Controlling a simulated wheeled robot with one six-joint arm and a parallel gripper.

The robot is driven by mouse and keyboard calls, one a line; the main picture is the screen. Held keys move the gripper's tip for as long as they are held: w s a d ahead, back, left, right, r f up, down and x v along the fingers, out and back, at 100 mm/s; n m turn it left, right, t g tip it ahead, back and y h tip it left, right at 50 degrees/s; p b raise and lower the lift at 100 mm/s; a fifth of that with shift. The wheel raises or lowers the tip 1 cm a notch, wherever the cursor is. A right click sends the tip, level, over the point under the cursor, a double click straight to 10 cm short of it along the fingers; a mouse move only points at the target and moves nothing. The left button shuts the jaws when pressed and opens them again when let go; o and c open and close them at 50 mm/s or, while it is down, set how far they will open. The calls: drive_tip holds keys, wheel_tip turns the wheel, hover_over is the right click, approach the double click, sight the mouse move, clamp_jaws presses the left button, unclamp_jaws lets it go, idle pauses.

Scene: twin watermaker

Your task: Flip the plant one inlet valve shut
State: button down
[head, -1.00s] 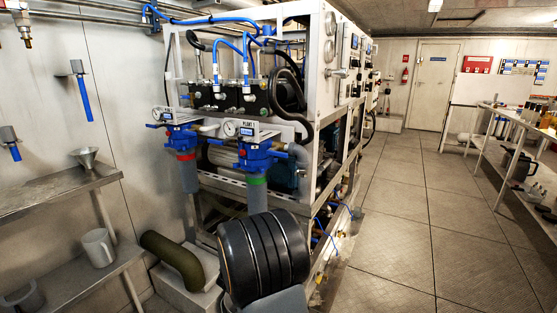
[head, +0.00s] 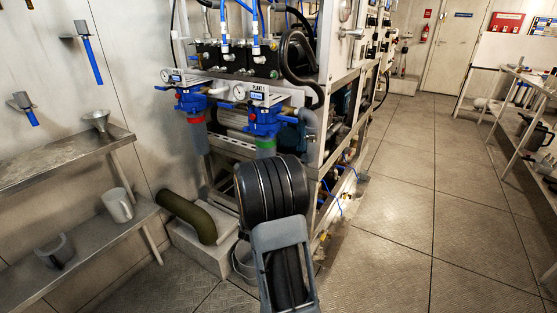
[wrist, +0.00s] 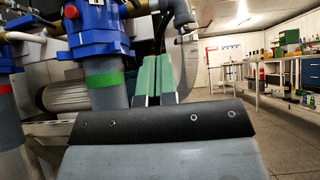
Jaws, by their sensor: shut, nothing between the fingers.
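The plant one inlet valve (head: 264,121) is a blue body on a grey pipe with a green band, under a sign reading PLANT 1. A blue lever sticks out to its left in the head view. The blue valve (wrist: 97,28) fills the upper left of the wrist view, above the green band. My gripper (wrist: 154,62) shows there as two green fingers, shut and empty, just right of the valve's pipe; contact cannot be told. In the head view my arm hides the gripper.
A similar blue valve with a red band (head: 190,98) stands to the left. A dark green elbow pipe (head: 187,215) and a shelf with a white mug (head: 118,205) are at lower left. The floor (head: 400,230) on the right is clear; a bench (head: 535,100) lines the far right.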

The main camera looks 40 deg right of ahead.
sight(288, 118)
drive_tip(key=w+d+r, duration=0.1)
drive_tip(key=d+r, duration=0.4)
drive_tip(key=r, duration=0.5)
drive_tip(key=shift+w+d, duration=0.2)
drive_tip(key=shift+d, duration=0.15)
